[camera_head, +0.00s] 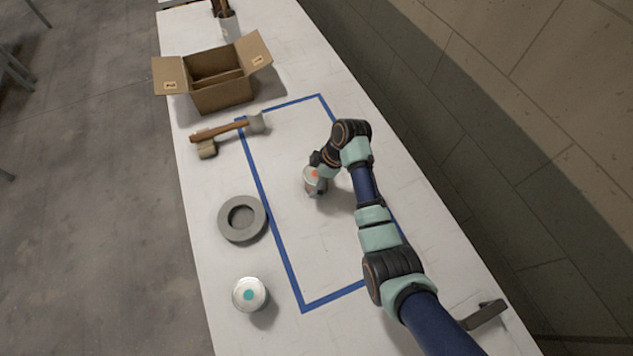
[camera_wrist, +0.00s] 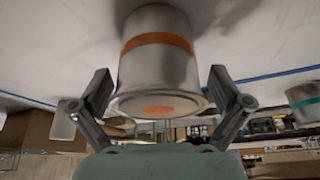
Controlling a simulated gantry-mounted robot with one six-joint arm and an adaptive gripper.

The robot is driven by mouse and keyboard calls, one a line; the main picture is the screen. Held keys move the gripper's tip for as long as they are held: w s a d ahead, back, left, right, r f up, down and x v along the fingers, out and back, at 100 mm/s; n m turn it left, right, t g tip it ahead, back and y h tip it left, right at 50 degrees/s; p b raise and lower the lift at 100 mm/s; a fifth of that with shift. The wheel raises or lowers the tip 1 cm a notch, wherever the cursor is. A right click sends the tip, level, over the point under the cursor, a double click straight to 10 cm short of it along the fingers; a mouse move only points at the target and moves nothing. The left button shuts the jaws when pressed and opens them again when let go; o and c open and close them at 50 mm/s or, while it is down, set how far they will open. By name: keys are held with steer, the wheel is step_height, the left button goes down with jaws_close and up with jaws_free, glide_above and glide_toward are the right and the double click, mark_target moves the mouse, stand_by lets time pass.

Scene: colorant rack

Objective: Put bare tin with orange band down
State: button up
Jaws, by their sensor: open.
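The bare metal tin with an orange band (camera_wrist: 158,72) stands upright on the white table. In the head view the tin (camera_head: 311,176) is inside the blue taped outline (camera_head: 262,184), near its middle. Its lid has an orange dot. My gripper (camera_wrist: 160,78) is open, with one finger on each side of the tin and a gap showing beside it in the wrist view. In the head view my gripper (camera_head: 317,184) partly hides the tin.
A tin with a teal dot (camera_head: 250,294) and a grey ring (camera_head: 223,222) stand left of the outline. A mallet (camera_head: 222,130), a brush-like block (camera_head: 206,149) and an open cardboard box (camera_head: 224,96) are farther back. The outline's near part is clear.

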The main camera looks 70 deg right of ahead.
steer(key=shift+w+f, duration=0.2)
steer(key=shift+f, duration=0.2)
steer(key=c, duration=1.5)
steer(key=shift+r+p, duration=4.1)
steer(key=shift+r, duration=5.95)
